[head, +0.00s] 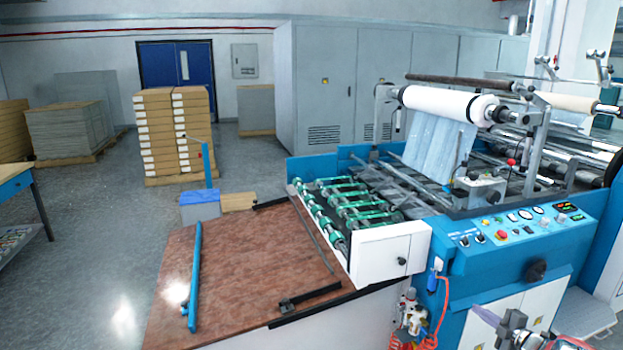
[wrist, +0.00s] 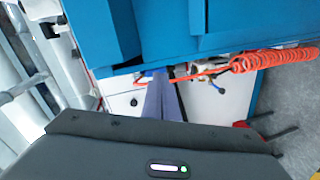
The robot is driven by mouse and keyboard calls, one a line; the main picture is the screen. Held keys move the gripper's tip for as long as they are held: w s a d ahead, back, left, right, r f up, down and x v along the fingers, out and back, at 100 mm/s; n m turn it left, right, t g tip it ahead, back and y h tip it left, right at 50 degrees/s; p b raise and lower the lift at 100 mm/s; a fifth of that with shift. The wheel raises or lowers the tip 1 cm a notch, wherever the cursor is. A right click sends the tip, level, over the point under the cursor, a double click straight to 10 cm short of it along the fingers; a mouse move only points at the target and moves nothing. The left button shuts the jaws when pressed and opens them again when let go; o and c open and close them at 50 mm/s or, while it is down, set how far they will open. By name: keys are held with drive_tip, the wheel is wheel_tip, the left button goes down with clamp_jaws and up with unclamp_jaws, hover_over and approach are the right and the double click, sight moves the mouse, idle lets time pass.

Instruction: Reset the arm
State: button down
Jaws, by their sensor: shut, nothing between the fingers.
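My gripper (wrist: 158,78) shows in the wrist view as two slim blue-grey fingers lying together, with nothing between them. The tips overlap the view of the blue machine side and white cabinet door behind. In the head view, my gripper (head: 478,311) is at the bottom right, in front of the laminating machine's white cabinet doors (head: 516,318). Part of my arm shows beside it at the bottom edge.
The laminating machine (head: 470,240) has a control panel (head: 515,222) above my gripper and a white film roll (head: 450,102) on top. A red coiled hose (wrist: 275,60) hangs close by. A brown table (head: 250,270) stands left; open floor lies beyond it.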

drive_tip(key=s+d+m+g+h, duration=0.4)
drive_tip(key=d+m+h, duration=0.35)
drive_tip(key=m, duration=0.25)
drive_tip(key=s+a+r+m+g+h, duration=0.2)
drive_tip(key=s+a+r+m+g, duration=0.25)
drive_tip(key=s+a+r, duration=0.35)
drive_tip(key=s+a+r+m+y, duration=0.1)
drive_tip(key=s+a+r, duration=0.6)
drive_tip(key=s+a, duration=0.5)
drive_tip(key=s+a+r+m+y, duration=0.1)
drive_tip(key=s+a+r+y, duration=0.1)
drive_tip(key=s+a+r, duration=0.5)
drive_tip(key=s+a+r+m+y, duration=0.1)
drive_tip(key=s+a+r, duration=0.6)
drive_tip(key=s+a, duration=0.9)
drive_tip(key=a+g+y, duration=0.1)
drive_tip(key=a, duration=0.4)
drive_tip(key=shift+s+r, duration=0.15)
drive_tip(key=shift+s, duration=0.2)
drive_tip(key=shift+m, duration=0.25)
